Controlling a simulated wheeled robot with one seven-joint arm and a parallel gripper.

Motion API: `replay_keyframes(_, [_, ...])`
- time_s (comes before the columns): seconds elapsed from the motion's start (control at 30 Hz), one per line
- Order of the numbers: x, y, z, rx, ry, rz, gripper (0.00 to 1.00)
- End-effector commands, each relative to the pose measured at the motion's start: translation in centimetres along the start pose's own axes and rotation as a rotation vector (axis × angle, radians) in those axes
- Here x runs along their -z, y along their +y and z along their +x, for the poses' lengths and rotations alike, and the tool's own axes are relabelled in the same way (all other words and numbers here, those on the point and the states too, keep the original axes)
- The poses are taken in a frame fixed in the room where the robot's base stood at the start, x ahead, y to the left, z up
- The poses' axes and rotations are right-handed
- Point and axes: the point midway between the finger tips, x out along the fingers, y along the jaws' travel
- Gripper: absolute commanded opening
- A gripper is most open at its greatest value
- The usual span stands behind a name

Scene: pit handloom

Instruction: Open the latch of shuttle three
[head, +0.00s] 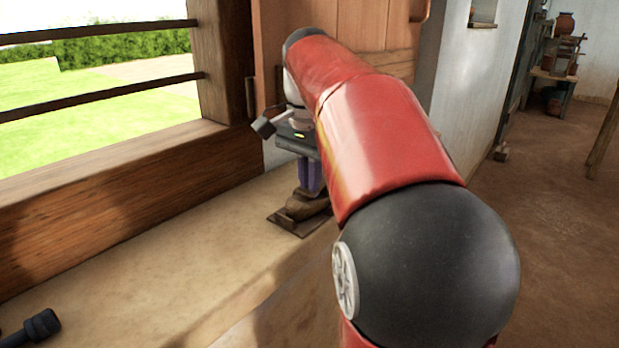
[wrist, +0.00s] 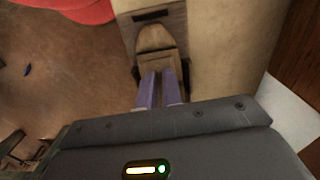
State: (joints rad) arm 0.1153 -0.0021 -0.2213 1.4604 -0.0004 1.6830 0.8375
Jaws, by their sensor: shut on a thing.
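A brown wooden shuttle (head: 307,206) with a blunt, tapered end lies on a flat dark base on the pale ledge, partly behind my red arm. It also shows in the wrist view (wrist: 156,40), below my fingers. My gripper (head: 310,190), with two purple fingers, points down at the shuttle. In the wrist view the fingers (wrist: 162,76) are close together and shut on the middle of the shuttle. The fingertips and the spot they grip are mostly hidden, and I cannot make out the latch as a separate part.
A barred wooden window frame (head: 130,180) runs along the left of the ledge (head: 170,265). A dark knobbed object (head: 40,325) lies at the lower left. A wooden panel (head: 360,25) stands behind my arm. Open earthen floor (head: 550,215) is at the right.

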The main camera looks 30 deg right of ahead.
Motion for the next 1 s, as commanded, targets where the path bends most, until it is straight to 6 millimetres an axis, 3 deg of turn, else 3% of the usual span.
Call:
replay_keyframes(0.27, [-0.01, 0.06, -0.40, -0.001, -0.001, -0.177, 0.00])
replay_keyframes(1.0, [-0.01, 0.00, -0.33, 0.000, 0.000, -0.877, 0.00])
